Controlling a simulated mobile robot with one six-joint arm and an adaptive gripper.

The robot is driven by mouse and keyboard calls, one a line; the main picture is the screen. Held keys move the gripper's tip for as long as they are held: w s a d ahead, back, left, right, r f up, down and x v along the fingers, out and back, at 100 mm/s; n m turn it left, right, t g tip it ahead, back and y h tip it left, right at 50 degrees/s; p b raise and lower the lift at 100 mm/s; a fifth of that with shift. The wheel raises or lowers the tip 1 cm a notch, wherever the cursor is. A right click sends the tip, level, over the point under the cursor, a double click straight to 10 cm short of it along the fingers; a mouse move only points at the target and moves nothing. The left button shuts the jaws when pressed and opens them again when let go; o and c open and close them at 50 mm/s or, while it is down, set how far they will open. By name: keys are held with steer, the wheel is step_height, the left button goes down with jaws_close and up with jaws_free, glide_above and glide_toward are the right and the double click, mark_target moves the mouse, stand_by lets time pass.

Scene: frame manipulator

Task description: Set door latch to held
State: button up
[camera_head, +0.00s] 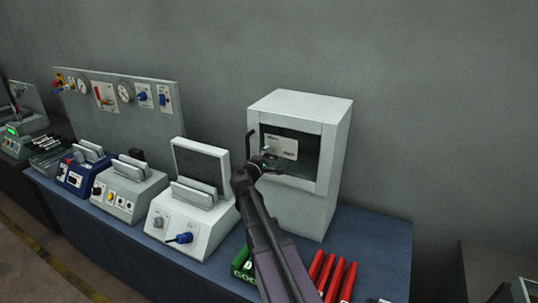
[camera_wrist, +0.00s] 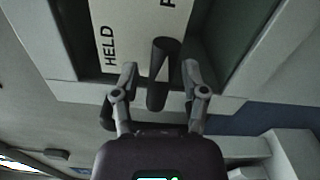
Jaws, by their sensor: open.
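The white cabinet (camera_head: 313,210) stands on the blue bench with a dark recess in its upper front. A white label plate (camera_head: 284,146) sits inside the recess. In the wrist view the plate (camera_wrist: 143,22) reads HELD at left, with a partly cut-off word starting with F at right. A dark latch lever (camera_wrist: 160,72) stands out in front of the plate, between the two words. My gripper (camera_wrist: 160,78) is open, with one finger on each side of the lever; I cannot tell if either touches it. In the head view my gripper (camera_head: 263,160) is at the recess opening, hiding part of it.
A dark curved bar (camera_head: 250,145) is at the recess's left edge. Left of the cabinet stands a white device (camera_head: 196,225) with a blue knob. Red binders (camera_head: 335,277) and a green item (camera_head: 243,264) lie in front. The recess frame surrounds my fingers closely.

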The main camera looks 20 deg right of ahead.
steer(key=shift+w+d, duration=0.4)
steer(key=shift+d, duration=0.2)
